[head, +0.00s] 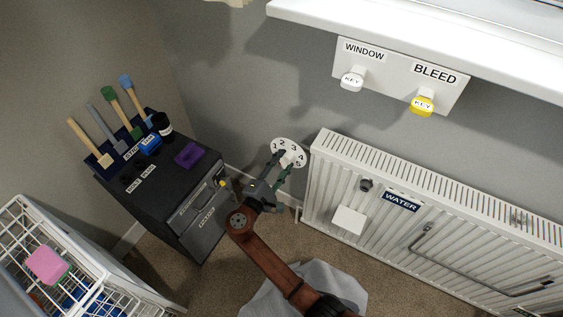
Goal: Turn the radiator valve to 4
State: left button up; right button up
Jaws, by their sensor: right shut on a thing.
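The radiator valve (291,146) has a round white dial with the numbers 1 to 5 around its rim. It sits at the left end of the white radiator (330,170), near the wall. My right gripper (286,164) reaches up from below and is shut on the valve's knob, with one dark finger on each side. The fingers and the knob hide part of the dial's lower edge. I cannot tell which number the valve is set to. My left gripper is not in view.
A dark cabinet (205,240) with brushes and small items on top stands left of my right arm. A white wire basket (100,268) is at the lower left. A grey cloth (345,283) lies on the carpet.

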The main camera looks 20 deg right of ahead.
jog(key=m+b, duration=0.1)
jog(key=m, duration=0.3)
jog(key=m+b, duration=0.1)
jog(key=m, duration=0.1)
jog(key=shift+f+m+b, duration=0.3)
jog(key=shift+f, duration=0.1)
jog(key=shift+m, duration=0.4)
jog(key=m+b, duration=0.2)
jog(key=m, duration=0.1)
jog(key=shift+f+m, duration=0.15)
jog(key=shift+m, duration=0.15)
jog(key=m+b, duration=0.2)
jog(key=m, duration=0.1)
jog(key=shift+m+b, duration=0.3)
jog(key=m+b, duration=0.1)
jog(key=m, duration=0.1)
jog(key=shift+w+a+m, duration=0.1)
jog(key=shift+m, duration=0.2)
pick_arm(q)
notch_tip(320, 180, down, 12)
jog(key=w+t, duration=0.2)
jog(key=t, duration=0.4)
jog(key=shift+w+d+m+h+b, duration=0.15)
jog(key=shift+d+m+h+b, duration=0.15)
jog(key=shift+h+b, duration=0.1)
pick_arm(e)
jog(key=shift+m, duration=1.7)
jog(key=o, duration=1.2)
jog(key=shift+r, duration=0.2)
jog(key=shift+c, duration=0.2)
